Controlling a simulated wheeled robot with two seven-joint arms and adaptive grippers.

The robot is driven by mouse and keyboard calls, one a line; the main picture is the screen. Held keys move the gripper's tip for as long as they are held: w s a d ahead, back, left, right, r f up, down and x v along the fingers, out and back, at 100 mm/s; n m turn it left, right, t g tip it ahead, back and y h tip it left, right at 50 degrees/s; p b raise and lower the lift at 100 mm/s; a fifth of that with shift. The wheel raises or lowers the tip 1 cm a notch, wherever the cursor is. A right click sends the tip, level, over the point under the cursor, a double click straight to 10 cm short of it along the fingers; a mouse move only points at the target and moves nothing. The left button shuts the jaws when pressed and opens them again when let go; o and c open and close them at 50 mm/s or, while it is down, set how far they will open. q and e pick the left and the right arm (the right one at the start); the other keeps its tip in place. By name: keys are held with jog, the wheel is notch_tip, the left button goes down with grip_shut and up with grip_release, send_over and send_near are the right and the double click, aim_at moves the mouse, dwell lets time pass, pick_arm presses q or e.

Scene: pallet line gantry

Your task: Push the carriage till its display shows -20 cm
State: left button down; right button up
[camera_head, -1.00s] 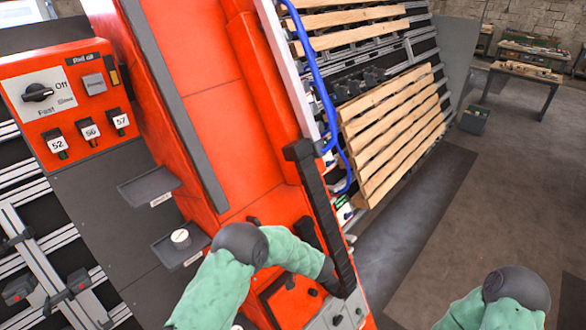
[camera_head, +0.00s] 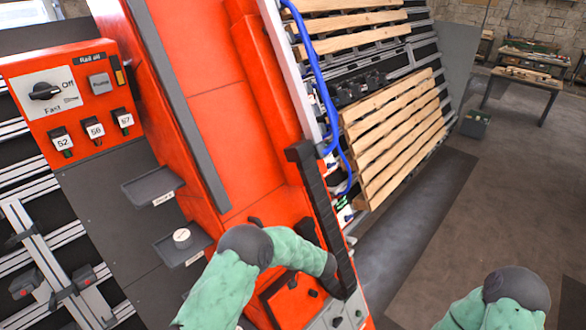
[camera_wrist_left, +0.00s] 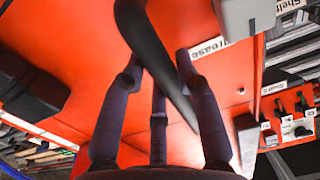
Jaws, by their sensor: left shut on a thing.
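The carriage (camera_head: 215,110) is a tall orange-red machine body in the middle of the head view. A long black handle bar (camera_head: 320,210) runs down its right side. My left gripper (camera_head: 336,279) is at the lower end of this bar. In the left wrist view its fingers (camera_wrist_left: 158,72) are closed around a dark curved bar (camera_wrist_left: 147,35), in front of an orange surface. A grey panel with small controls (camera_head: 338,317) sits at the bottom edge; I can read no display number. My right arm shows at lower right, but its gripper is out of frame.
Wooden pallet slats (camera_head: 390,135) and a blue hose (camera_head: 316,80) lie right of the carriage. Floor (camera_head: 480,225) at right is open.

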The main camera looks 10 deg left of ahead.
pick_arm(q)
jog(key=w+d+f, duration=0.1)
jog(key=w+d, duration=0.2)
jog(key=w, duration=0.2)
jog(key=shift+w+d+b, duration=0.15)
jog(key=shift+d+b, duration=0.1)
jog(key=shift+b, duration=0.1)
pick_arm(e)
jog(key=shift+w+d+f, duration=0.35)
jog(key=shift+w+f, duration=0.25)
jog(key=shift+w, duration=0.05)
pick_arm(q)
jog(key=shift+w+d, duration=0.15)
jog(key=shift+w, duration=0.05)
pick_arm(e)
jog(key=shift+s+a+f, duration=0.1)
jog(key=shift+s+a, duration=0.05)
jog(key=shift+s, duration=0.15)
pick_arm(q)
jog(key=shift+w+d+r, duration=0.1)
jog(key=shift+w+r, duration=0.05)
pick_arm(e)
jog(key=shift+s, duration=0.1)
